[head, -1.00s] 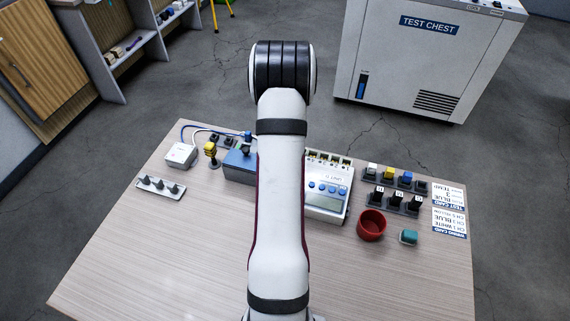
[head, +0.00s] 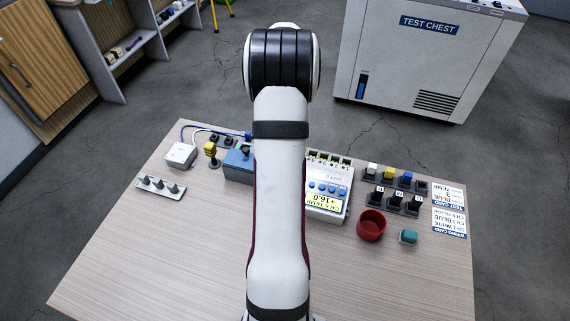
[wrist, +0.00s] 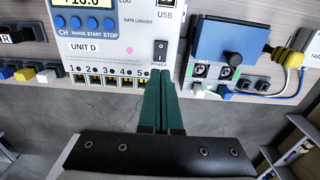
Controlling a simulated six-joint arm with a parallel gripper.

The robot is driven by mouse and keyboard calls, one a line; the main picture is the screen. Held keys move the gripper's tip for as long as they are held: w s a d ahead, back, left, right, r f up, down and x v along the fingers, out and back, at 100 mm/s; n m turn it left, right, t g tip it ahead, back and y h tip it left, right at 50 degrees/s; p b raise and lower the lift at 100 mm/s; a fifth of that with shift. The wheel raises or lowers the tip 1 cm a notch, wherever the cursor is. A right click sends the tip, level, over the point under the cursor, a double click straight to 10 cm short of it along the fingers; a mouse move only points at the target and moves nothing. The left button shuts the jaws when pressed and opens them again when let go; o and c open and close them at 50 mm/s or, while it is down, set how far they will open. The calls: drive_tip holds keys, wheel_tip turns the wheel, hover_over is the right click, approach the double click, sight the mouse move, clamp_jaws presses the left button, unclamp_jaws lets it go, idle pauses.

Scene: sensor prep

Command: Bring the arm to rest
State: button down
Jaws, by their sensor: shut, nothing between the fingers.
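My gripper (wrist: 160,76) shows in the wrist view as two dark green fingers pressed together, with nothing between them. Its tips are just below the black POWER switch (wrist: 161,50) of the white data logger (wrist: 112,51), marked UNIT D; I cannot tell if they touch it. In the head view the gripper is hidden behind my own arm. The data logger (head: 340,189) is partly covered by my arm there, and its display (head: 324,202) is lit yellow with a reading that looks like +16.0.
A blue box (head: 238,164) with plugs stands beside the logger. A white box (head: 181,155), a grey holder with pegs (head: 160,188), a red cup (head: 371,225), a teal block (head: 408,236) and connector racks (head: 394,201) are on the table. The front of the table is clear.

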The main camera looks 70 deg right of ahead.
drive_tip(key=shift+r, duration=0.4)
